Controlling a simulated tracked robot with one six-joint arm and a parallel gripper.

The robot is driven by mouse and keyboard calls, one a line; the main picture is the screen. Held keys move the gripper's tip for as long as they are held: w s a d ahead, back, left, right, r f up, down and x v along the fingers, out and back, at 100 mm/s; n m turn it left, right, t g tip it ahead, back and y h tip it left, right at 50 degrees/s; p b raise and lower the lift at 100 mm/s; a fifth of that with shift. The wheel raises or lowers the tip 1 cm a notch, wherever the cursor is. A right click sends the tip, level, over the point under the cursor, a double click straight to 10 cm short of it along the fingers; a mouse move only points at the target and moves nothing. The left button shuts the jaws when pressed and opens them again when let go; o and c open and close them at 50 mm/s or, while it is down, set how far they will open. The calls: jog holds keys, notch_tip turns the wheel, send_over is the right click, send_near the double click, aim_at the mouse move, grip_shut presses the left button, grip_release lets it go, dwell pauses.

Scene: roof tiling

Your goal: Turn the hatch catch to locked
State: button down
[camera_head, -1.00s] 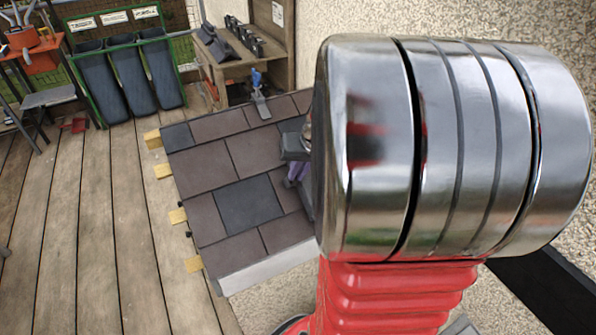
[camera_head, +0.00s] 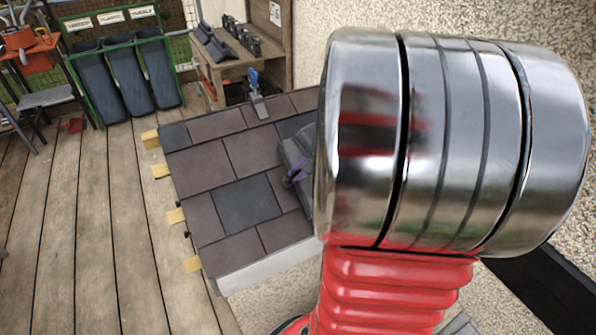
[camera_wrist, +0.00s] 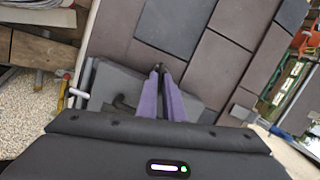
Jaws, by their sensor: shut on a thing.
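My gripper (camera_wrist: 159,73) shows two purple fingers close together in the wrist view, their tips nearly meeting at a small dark part (camera_wrist: 159,67). This is probably the hatch catch, but its shape and setting are hard to make out. A dark grey panel (camera_wrist: 108,78), likely the hatch, lies beside and below the fingers on the roof. A dark bar or lever (camera_wrist: 122,103) shows left of the fingers. In the head view my gripper (camera_head: 288,182) is low over the tiles, partly behind my arm, which hides the hatch area.
Brown and slate tiles (camera_head: 248,204) cover the small roof, with wooden battens (camera_head: 176,216) jutting out at its left edge. A blue-handled tool (camera_head: 256,92) lies near the top edge. A shelf (camera_head: 272,68) and a green rack (camera_head: 85,90) stand behind. The deck is open at left.

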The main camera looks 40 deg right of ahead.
jog(key=shift+s+d+f+m, duration=0.1)
jog(key=shift+s+m, duration=0.05)
jog(key=shift+m, duration=0.6)
jog(key=shift+s+d+f+m, duration=0.1)
jog(key=shift+m, duration=0.65)
jog(key=shift+a, duration=0.1)
jog(key=c, duration=1.9)
grip_release()
jog(key=shift+t, duration=0.3)
jog(key=shift+r, duration=0.1)
jog(key=v, duration=1.3)
jog(key=shift+s+r, duration=0.2)
jog(key=shift+r, duration=0.1)
jog(key=shift+a, duration=0.15)
